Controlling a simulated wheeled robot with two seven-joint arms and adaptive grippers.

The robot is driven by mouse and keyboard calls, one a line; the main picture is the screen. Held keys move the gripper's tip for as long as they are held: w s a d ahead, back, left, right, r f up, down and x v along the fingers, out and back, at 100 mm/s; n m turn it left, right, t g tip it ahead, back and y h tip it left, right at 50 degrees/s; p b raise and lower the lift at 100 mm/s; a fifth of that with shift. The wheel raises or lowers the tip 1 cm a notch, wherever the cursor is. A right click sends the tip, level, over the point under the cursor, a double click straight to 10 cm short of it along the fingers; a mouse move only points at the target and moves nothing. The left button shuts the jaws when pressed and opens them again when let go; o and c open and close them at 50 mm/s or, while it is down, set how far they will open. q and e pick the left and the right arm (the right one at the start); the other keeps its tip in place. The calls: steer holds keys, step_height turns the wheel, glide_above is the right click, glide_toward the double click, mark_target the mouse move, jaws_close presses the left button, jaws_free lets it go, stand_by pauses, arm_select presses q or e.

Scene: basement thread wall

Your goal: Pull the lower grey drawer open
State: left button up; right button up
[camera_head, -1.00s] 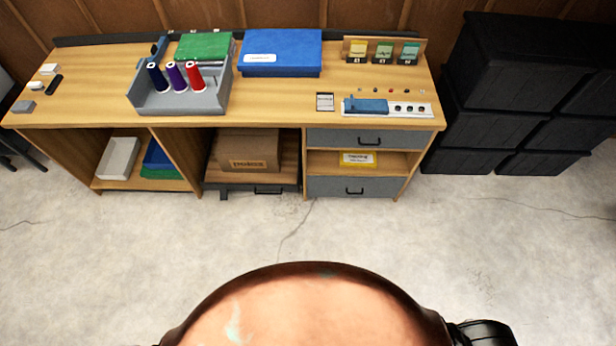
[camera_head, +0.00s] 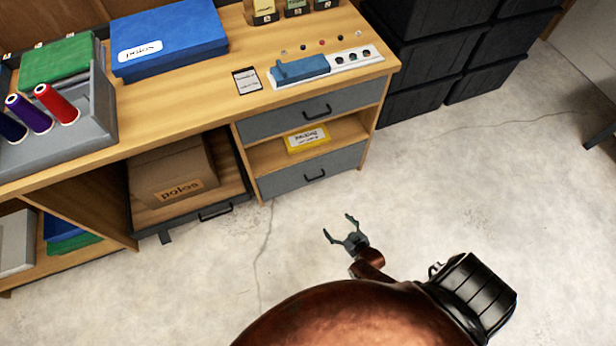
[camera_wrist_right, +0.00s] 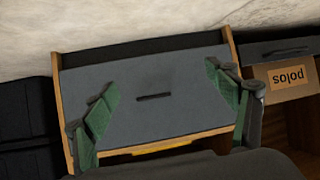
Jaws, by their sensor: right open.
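The lower grey drawer (camera_head: 288,189) is at the bottom right of the wooden bench in the head view, its front flush with the frame, with a dark bar handle (camera_head: 315,176). My right gripper (camera_head: 339,226) is open and empty over the floor in front of it, apart from the handle. In the right wrist view, which looks upside down, the drawer front (camera_wrist_right: 190,115) fills the middle. Its handle (camera_wrist_right: 155,97) shows between the green-padded fingers of the gripper (camera_wrist_right: 160,80). My left gripper is not in view.
The upper grey drawer (camera_head: 270,123) is shut; a yellow box (camera_head: 307,139) sits on the shelf between the drawers. A cardboard box (camera_head: 165,170) stands on a low pull-out tray to the left. Black crates (camera_head: 420,50) stand right of the bench. The floor before the drawer is clear.

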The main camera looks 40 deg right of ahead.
steer(key=w+d+m+t+h+b, duration=0.1)
steer(key=w+d+t+b, duration=0.1)
steer(key=w+b, duration=0.3)
steer(key=w+d+t+h+b, duration=0.1)
steer(key=w+b, duration=0.4)
steer(key=w, duration=0.6)
steer(key=w+d+m+t+h+b, duration=0.1)
steer(key=w+d+t+b, duration=0.1)
steer(key=w+b, duration=0.3)
steer(key=shift+w+d+r+m+t, duration=0.1)
steer(key=shift+w+d+t, duration=0.1)
steer(key=shift+w, duration=0.35)
steer(key=shift+w+d+r+m+t, duration=0.1)
steer(key=shift+w+d, duration=0.05)
steer(key=shift+w, duration=0.35)
steer(key=shift+w+d+r+m+t, duration=0.1)
steer(key=shift+w+d, duration=0.1)
steer(key=shift+w, duration=0.35)
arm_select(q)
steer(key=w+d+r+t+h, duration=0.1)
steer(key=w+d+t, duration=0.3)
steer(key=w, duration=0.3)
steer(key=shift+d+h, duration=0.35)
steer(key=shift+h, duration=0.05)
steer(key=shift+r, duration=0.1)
